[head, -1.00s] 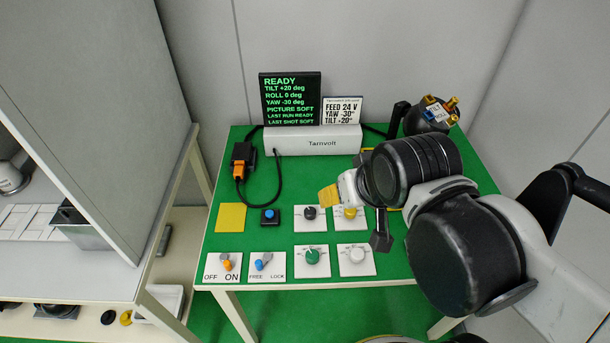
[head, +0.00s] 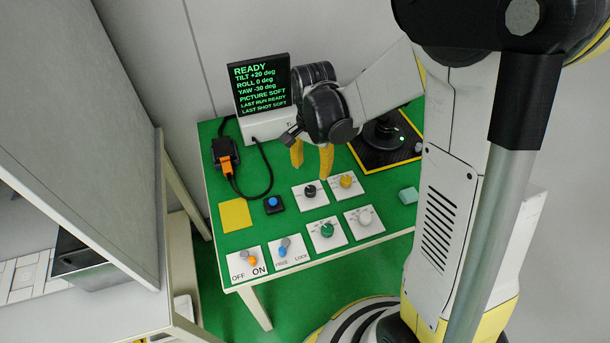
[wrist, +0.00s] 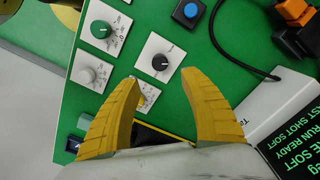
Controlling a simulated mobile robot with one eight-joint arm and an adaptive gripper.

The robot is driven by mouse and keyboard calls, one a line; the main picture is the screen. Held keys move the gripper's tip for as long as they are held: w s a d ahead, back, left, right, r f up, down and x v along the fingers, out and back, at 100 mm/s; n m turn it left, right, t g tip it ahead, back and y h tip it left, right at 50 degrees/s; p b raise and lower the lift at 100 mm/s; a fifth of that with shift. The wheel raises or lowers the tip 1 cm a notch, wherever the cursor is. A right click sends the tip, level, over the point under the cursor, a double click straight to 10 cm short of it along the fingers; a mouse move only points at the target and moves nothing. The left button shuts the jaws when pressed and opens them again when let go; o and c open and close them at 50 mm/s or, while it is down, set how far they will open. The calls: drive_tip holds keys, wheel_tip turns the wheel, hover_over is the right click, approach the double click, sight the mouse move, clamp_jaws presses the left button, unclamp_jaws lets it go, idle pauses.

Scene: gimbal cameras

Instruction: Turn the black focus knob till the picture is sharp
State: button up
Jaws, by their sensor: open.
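The black knob (head: 310,190) sits on a white plate in the far row of the panel; its lettering is too small to read. My gripper (head: 311,168) is open with yellow fingers pointing down, just behind and above that knob. In the wrist view the black knob (wrist: 160,62) appears just beyond the gap between the fingertips (wrist: 160,78), with nothing held. The screen (head: 261,84) reads READY, TILT +20 deg, ROLL 0 deg, YAW -30 deg, PICTURE SOFT, LAST RUN READY and LAST SHOT SOFT.
Yellow (head: 346,181), green (head: 327,230) and white (head: 365,217) knobs stand close by. A blue button (head: 272,201), orange switch (head: 250,258) and blue switch (head: 283,250) are left and front. A black cable (head: 266,170) curves left of my gripper. My arm hides the back right.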

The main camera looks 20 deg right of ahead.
sight(311, 188)
wheel_tip(311, 188, down, 10)
drive_tip(key=b, duration=0.4)
drive_tip(key=shift+f, duration=0.15)
clamp_jaws()
